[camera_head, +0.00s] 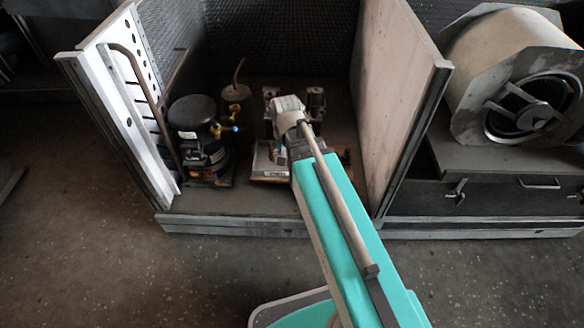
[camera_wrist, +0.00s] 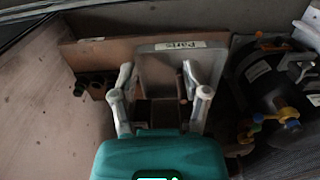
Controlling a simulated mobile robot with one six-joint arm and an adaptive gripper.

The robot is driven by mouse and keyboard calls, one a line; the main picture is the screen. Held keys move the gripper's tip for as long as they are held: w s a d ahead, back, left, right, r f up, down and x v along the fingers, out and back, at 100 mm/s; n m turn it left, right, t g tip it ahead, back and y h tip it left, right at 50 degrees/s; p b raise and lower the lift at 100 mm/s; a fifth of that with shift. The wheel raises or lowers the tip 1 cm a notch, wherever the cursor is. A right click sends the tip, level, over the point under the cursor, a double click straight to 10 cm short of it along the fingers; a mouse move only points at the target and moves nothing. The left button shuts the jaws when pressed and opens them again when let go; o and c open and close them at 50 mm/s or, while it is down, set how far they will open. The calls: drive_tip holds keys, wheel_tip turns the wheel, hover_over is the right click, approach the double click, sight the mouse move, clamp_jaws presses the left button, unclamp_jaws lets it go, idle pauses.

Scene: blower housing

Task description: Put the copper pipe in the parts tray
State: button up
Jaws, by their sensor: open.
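The parts tray (camera_wrist: 165,62) has a white label and a pale wall in the wrist view. In the head view its labelled edge (camera_head: 272,174) shows on the housing floor, below my gripper (camera_head: 288,112). In the wrist view my gripper (camera_wrist: 157,76) is open, its two pale fingers apart over the tray. A short reddish-brown piece (camera_wrist: 181,86), perhaps the copper pipe, shows beside the right finger. I cannot tell whether it touches the finger or lies in the tray. My gripper and arm hide most of the tray interior in the head view.
A black compressor (camera_head: 198,130) with yellow and blue fittings stands left of the tray. A thin reddish tube (camera_head: 239,72) rises from a round part behind. A white perforated panel (camera_head: 130,95) and a tall right wall (camera_head: 395,90) bound the bay. A blower drum (camera_head: 505,65) sits at right.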

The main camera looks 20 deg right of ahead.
drive_tip(key=s+n, duration=0.3)
drive_tip(key=s, duration=0.1)
drive_tip(key=shift+s+d+n, duration=0.2)
drive_tip(key=shift+n, duration=0.2)
